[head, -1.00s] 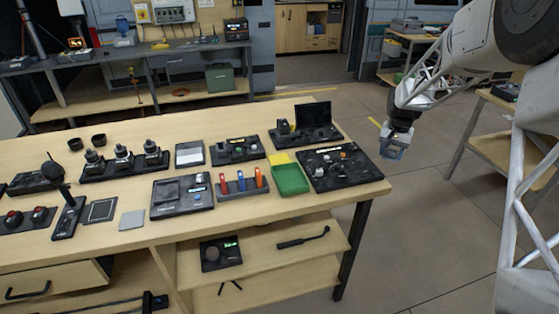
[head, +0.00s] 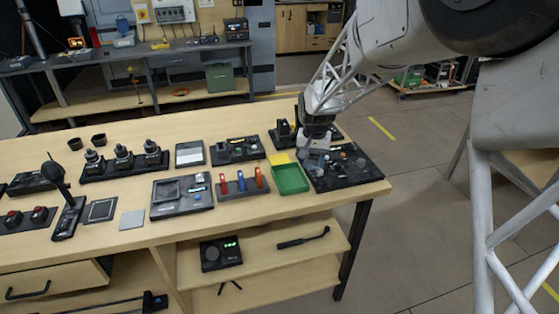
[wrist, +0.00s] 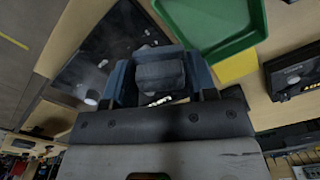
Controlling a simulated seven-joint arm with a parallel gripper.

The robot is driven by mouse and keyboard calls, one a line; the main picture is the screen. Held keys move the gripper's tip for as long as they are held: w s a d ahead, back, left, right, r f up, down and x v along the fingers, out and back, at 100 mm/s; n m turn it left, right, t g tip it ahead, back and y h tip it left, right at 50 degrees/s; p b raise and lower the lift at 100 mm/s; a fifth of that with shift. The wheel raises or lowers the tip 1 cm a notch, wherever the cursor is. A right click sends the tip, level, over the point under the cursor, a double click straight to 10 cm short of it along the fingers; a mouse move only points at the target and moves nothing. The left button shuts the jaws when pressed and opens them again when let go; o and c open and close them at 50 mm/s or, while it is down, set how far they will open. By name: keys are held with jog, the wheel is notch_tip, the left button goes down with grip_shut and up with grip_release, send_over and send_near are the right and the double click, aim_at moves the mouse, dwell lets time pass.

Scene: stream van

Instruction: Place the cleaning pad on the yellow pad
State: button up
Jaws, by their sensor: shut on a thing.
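The yellow pad (head: 279,159) lies flat on the workbench, just behind the green tray; it also shows in the wrist view (wrist: 236,67) beside the tray's edge. My gripper (head: 314,165) is above the left part of the black panel, to the right of the yellow pad. In the wrist view its blue-grey fingers (wrist: 160,80) are shut on a dark grey block (wrist: 160,74), which looks like the cleaning pad. The block is held apart from the yellow pad. Its underside is hidden.
The green tray (head: 290,180) stands in front of the yellow pad. The black panel (head: 348,172) with knobs is at the bench's right end. A holder with coloured tools (head: 242,188) is left of the tray. A black device (head: 237,150) sits behind left.

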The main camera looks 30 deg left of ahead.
jog(key=shift+n, duration=0.6)
jog(key=s+a, duration=0.1)
jog(key=s, duration=0.1)
jog(key=s+a+f, duration=0.1)
jog(key=s+a, duration=0.2)
jog(key=s, duration=0.1)
jog(key=shift+s+a+f, duration=0.25)
send_over(279, 160)
jog(key=shift+f, duration=0.7)
jog(key=shift+f, duration=1.75)
jog(key=shift+f, duration=0.2)
jog(key=o, duration=0.8)
jog(key=shift+o, duration=0.2)
jog(key=shift+r, duration=0.15)
